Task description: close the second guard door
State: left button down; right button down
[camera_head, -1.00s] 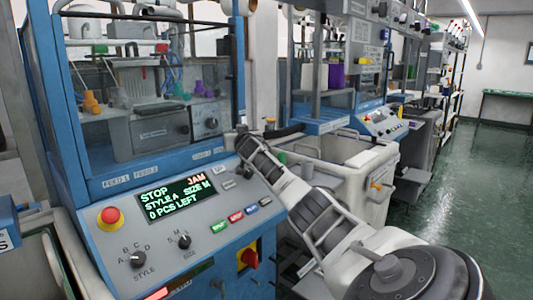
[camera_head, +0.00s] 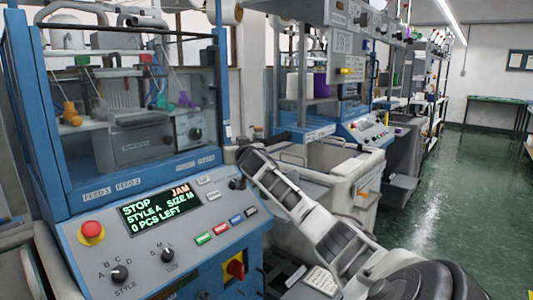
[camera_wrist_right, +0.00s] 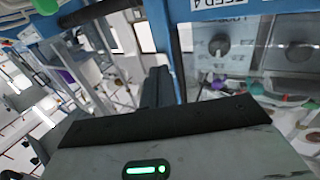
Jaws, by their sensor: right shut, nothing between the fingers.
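The near knitting machine has a clear guard panel (camera_head: 130,105) in a blue frame. Its control panel shows STOP and JAM on the display (camera_head: 160,207). I cannot tell which panel is the second guard door, or whether it stands open. My right gripper (camera_head: 246,153) is shut and empty beside the machine's right front corner, above the control panel's right end. In the right wrist view its dark fingers (camera_wrist_right: 158,88) are close to a blue frame post (camera_wrist_right: 163,40), with a clear pane (camera_wrist_right: 275,55) to the right. Contact cannot be told. My left gripper is out of view.
A pale bin cart (camera_head: 365,185) stands right of the machine, behind my right arm. A second machine (camera_head: 345,130) stands beyond it. A red emergency button (camera_head: 92,231) is on the control panel. The green floor (camera_head: 440,190) at the right is clear.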

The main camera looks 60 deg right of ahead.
pick_arm(q)
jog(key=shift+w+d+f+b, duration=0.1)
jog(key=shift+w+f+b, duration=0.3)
jog(key=shift+b, duration=0.6)
pick_arm(e)
jog(key=s+a, duration=0.1)
jog(key=s, duration=0.6)
jog(key=shift+a+f, duration=0.15)
jog(key=shift+f, duration=0.1)
jog(key=shift+f, duration=0.1)
